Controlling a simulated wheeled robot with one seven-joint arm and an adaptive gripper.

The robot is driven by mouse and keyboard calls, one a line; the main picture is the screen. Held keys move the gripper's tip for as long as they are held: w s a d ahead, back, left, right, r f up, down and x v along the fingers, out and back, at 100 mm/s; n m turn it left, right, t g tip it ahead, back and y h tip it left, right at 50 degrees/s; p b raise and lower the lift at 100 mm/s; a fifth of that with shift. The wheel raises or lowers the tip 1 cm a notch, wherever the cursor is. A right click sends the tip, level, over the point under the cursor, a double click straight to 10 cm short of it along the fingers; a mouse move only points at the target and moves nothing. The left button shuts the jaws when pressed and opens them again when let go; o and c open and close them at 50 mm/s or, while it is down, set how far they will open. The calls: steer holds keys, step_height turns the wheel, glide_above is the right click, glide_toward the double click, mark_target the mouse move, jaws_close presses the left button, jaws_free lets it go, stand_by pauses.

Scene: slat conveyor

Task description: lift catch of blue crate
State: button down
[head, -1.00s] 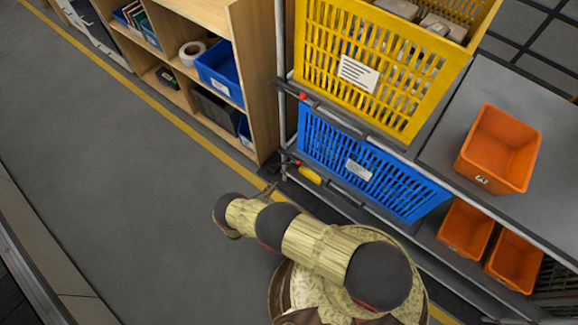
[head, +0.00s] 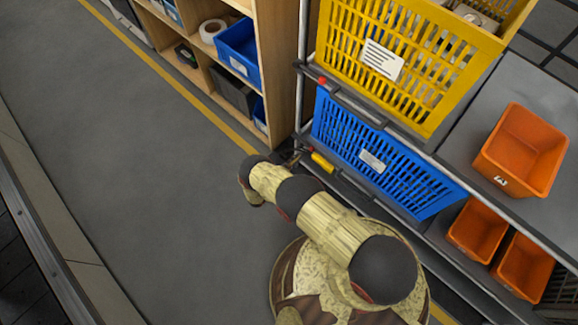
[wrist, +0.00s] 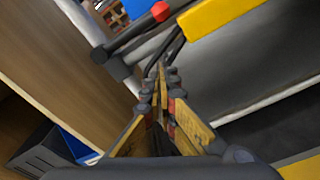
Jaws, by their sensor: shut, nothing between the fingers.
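The blue crate (head: 385,160) sits on the rack below a yellow crate, with a white label on its front. A dark bar with a yellow piece (head: 321,162) runs along its lower front edge. In the wrist view, the yellow piece (wrist: 225,18), a red knob (wrist: 160,11) and a corner of the blue crate (wrist: 137,8) show at the top. I cannot tell which part is the catch. My gripper (wrist: 160,72) is shut and empty, its tips just below the dark bars near the red knob. In the head view, my arm partly hides it.
A yellow crate (head: 400,60) stands above the blue one, with its own dark bar (head: 350,100) below it. A wooden shelf (head: 284,75) stands close on the left. Orange bins (head: 521,150) sit on the right. The floor (head: 150,200) on the left is clear.

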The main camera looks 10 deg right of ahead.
mark_target(304, 143)
steer(key=shift+w+d+r, duration=0.1)
steer(key=shift+d+r, duration=1.5)
steer(key=shift+d, duration=0.05)
steer(key=shift+r, duration=0.1)
